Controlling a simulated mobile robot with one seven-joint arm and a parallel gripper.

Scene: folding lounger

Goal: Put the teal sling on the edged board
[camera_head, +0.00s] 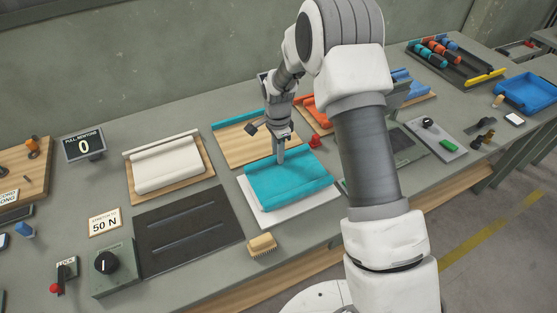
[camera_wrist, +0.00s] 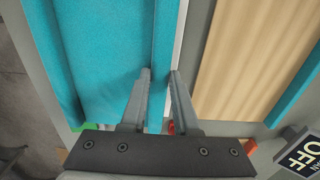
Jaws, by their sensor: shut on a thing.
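The teal sling (camera_head: 287,181) lies over a white board (camera_head: 292,211), its long sides rolled into hems. It also fills the left of the wrist view (camera_wrist: 112,45). My gripper (camera_head: 280,158) is over the sling's far side, pointing down. In the wrist view my gripper (camera_wrist: 160,74) is shut on the teal hem, one finger on each side. I cannot tell whether the sling is lifted off the white board. The edged board (camera_head: 262,147), bare wood with a teal strip along its far edge, is just behind the sling. It also shows in the wrist view (camera_wrist: 245,55).
A white sling on wood (camera_head: 168,172) and a dark slotted plate (camera_head: 190,230) are to the left. An orange sling (camera_head: 316,112) and a red knob (camera_head: 315,141) are close behind and right. A brush (camera_head: 262,245) lies in front.

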